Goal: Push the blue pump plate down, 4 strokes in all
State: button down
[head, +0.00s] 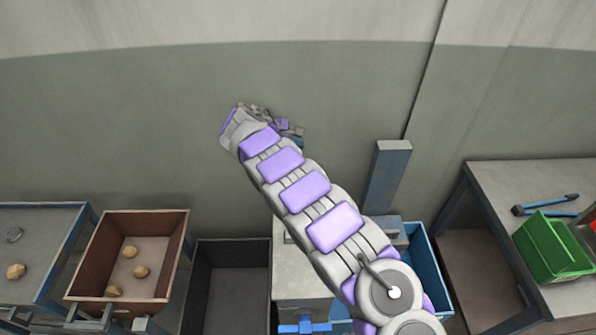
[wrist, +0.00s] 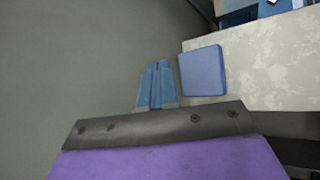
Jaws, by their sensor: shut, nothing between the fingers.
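In the wrist view, a square blue plate (wrist: 203,71) lies just right of my fingertips, with a pale mottled surface beside and beyond it. My gripper (wrist: 156,68) shows its two blue fingers close together, shut and empty. The fingers look apart from the plate; the height between them is unclear. In the head view, my gripper (head: 297,142) is at the far end of my raised arm, left of an upright blue post (head: 388,178). I cannot tell whether the post belongs to the plate. My arm hides part of the grey cabinet (head: 294,270) below.
A blue handle (head: 304,327) sits at the cabinet's front. A dark bin (head: 200,280), a brown crate (head: 180,245) with several tan lumps and a table (head: 50,222) are left. A blue bin (head: 425,265) and a bench (head: 520,180) with a green crate (head: 550,250) are right.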

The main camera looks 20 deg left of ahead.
notch_tip(320, 180, down, 6)
jog(key=b, duration=0.5)
jog(key=shift+f+b, duration=0.15)
jog(key=shift+b, duration=0.25)
jog(key=shift+f, duration=1.2)
jog(key=shift+s+f, duration=0.1)
jog(key=shift+f, duration=1.95)
dwell(2.1)
dwell(0.4)
jog(key=shift+r+p, duration=1.4)
jog(key=shift+r, duration=0.75)
